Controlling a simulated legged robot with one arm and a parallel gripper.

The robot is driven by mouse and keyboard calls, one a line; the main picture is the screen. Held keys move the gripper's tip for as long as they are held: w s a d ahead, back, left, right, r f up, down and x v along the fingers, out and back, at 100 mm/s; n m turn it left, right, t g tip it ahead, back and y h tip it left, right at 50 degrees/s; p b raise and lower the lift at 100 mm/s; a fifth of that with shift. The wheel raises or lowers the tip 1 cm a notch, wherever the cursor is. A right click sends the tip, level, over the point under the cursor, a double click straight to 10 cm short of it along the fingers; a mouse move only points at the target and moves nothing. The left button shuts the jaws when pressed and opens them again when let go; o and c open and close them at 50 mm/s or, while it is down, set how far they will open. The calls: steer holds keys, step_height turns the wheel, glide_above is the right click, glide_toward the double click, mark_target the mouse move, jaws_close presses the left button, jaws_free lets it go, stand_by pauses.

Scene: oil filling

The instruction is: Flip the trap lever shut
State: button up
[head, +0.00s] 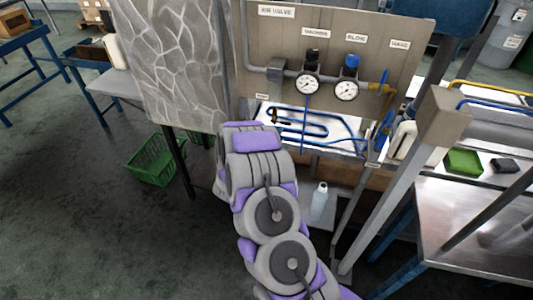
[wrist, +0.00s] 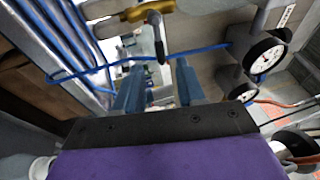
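In the wrist view, my gripper (wrist: 160,68) has its two blue-grey fingers apart, with nothing between them. Just beyond the fingertips is a small lever with a dark, rounded end (wrist: 154,18), beside a brass-yellow fitting (wrist: 137,14). It looks like the trap lever, but I cannot read a label on it here. The fingers appear apart from it, though the depth is hard to judge. In the head view, my arm hides the gripper; a small dark fitting (head: 274,117) shows by the blue tubing, below a small unreadable label (head: 262,97).
Blue tubing (wrist: 95,70) runs across just beyond the fingers. Gauges (wrist: 263,56) are close on the right. In the head view, the valve panel (head: 400,45) stands above a shelf, with a white bottle (head: 319,200) below. A green basket (head: 152,172) is on the floor at left.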

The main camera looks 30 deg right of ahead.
steer(key=v, duration=0.8)
steer(key=shift+a, duration=0.15)
steer(key=shift+f, duration=0.15)
